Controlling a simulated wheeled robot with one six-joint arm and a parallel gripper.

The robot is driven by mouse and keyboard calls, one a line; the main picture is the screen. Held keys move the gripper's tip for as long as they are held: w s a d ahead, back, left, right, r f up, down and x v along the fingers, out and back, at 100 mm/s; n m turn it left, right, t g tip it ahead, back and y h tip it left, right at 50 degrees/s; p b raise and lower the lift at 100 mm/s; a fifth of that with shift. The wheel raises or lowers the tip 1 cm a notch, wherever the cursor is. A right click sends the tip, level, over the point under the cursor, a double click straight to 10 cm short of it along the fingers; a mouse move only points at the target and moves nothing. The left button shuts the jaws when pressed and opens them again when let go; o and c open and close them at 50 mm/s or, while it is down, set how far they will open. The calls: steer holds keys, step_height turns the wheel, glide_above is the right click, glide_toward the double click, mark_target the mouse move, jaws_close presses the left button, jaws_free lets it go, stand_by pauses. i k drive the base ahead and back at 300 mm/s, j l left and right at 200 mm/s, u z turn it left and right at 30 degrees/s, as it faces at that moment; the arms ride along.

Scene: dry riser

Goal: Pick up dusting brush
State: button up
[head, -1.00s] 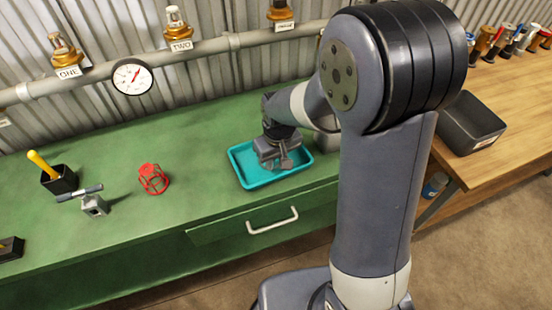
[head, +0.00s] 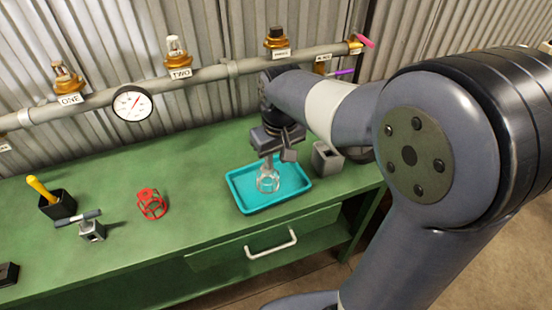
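A yellow handle (head: 40,188), probably the dusting brush, stands tilted in a black square cup (head: 58,207) on the left of the green bench. Its lower end is hidden in the cup. My gripper (head: 279,156) is above the teal tray, far to the right of the cup. Its fingers look apart. A clear, cage-like piece (head: 268,182) stands in the tray just under the gripper. Whether the fingers touch its top is hard to tell.
The teal tray (head: 240,200) lies near the bench's front edge, with a grey square holder (head: 326,158) to its right. A pipe with a gauge (head: 133,103) runs behind.

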mark_target(32, 181)
steer(key=u, duration=1.5)
